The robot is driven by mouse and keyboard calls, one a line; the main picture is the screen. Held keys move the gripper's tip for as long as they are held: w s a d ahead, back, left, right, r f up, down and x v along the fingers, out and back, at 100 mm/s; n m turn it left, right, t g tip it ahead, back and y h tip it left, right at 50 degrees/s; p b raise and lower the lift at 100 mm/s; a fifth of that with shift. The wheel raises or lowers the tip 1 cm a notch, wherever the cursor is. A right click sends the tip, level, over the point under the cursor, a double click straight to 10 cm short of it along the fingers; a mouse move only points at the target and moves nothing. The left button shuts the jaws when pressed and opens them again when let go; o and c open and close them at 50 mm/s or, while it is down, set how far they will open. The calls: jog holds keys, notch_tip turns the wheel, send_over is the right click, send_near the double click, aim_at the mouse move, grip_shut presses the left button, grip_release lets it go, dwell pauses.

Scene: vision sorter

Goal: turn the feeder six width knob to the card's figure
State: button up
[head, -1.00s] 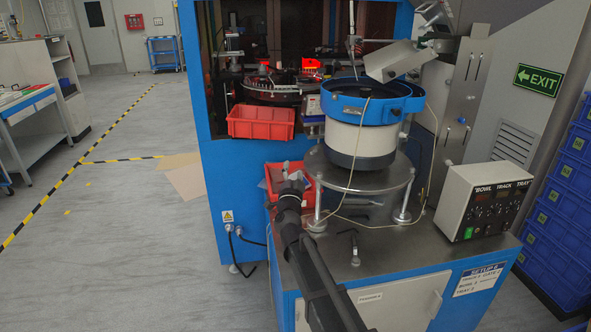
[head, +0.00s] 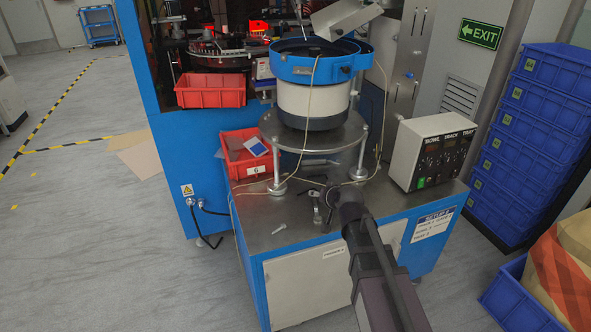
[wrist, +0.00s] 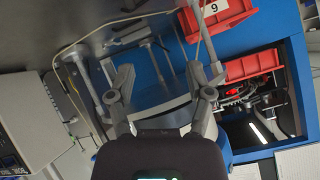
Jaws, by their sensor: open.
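The blue-rimmed bowl feeder (head: 315,98) stands on a round metal plate above the cabinet top. A small dark round part (head: 345,71) on its blue rim may be the width knob; I cannot tell. The setup card (head: 433,224) is on the cabinet's front at the right; its heading reads SETUP 6, but its figures are too small to read. My gripper (head: 322,187) is over the cabinet top, in front of and below the bowl. In the wrist view my gripper (wrist: 160,82) has its two fingers apart with nothing between them.
A control box (head: 433,153) marked BOWL, TRACK, TRAY stands at the right of the cabinet top. A pale cable hangs from the bowl. Loose metal parts lie near the front edge. Blue crates (head: 540,125) are stacked right.

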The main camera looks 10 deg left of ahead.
jog(key=s+d+f+m+g+h, duration=0.1)
jog(key=s+d+f+g+h, duration=0.2)
jog(key=s+d, duration=0.6)
jog(key=s+d+f+g+h, duration=0.3)
jog(key=s+d+g, duration=0.3)
jog(key=d, duration=1)
jog(key=s+f, duration=0.1)
jog(key=s, duration=0.2)
jog(key=shift+s+d+f+m, duration=0.35)
jog(key=shift+s+f+m, duration=0.05)
jog(key=shift+c, duration=0.7)
